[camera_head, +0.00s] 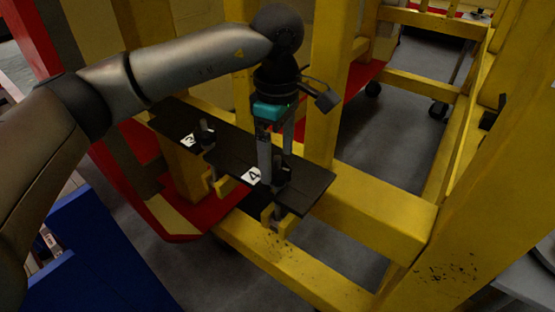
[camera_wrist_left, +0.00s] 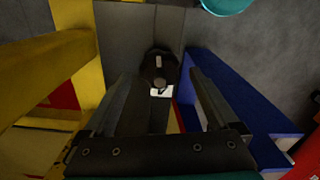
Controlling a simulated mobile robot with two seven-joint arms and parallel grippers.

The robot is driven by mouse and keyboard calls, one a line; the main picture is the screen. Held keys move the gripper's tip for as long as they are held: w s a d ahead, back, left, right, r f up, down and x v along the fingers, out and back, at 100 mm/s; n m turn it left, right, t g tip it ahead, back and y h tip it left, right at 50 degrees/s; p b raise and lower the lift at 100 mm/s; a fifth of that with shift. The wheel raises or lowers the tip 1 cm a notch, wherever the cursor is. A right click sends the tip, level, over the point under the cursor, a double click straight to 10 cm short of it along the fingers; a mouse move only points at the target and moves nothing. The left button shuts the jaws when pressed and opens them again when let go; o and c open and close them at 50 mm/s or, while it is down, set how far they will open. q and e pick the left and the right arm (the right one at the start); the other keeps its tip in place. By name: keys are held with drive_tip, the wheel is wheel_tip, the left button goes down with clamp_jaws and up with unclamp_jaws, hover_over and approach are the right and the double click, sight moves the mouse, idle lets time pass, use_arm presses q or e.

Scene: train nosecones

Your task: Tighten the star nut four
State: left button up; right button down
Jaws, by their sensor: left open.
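Star nut four (camera_head: 282,177) is a dark knob on the black plate (camera_head: 316,186), beside the white label "4" (camera_head: 254,175). My left gripper (camera_head: 274,180) points down over it, with its fingers reaching low near the plate. In the left wrist view, the round dark nut (camera_wrist_left: 158,66) with a lighter centre bolt shows between the two open fingertips (camera_wrist_left: 161,74). There is a visible gap on each side, so the fingers appear not to touch it. The fingers partly hide the nut in the head view. My right gripper is not in view.
A second star nut (camera_head: 207,135) with label "3" (camera_head: 188,140) sits on the neighbouring black plate to the left. Yellow beams (camera_head: 385,215) stand around the plates. A blue structure (camera_head: 95,265) is at lower left. Grey floor (camera_head: 425,80) shows behind the frame.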

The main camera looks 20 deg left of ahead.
use_arm(q)
wheel_tip(320, 180, up, 13)
drive_tip(key=p, duration=0.1)
drive_tip(key=shift+r, duration=0.2)
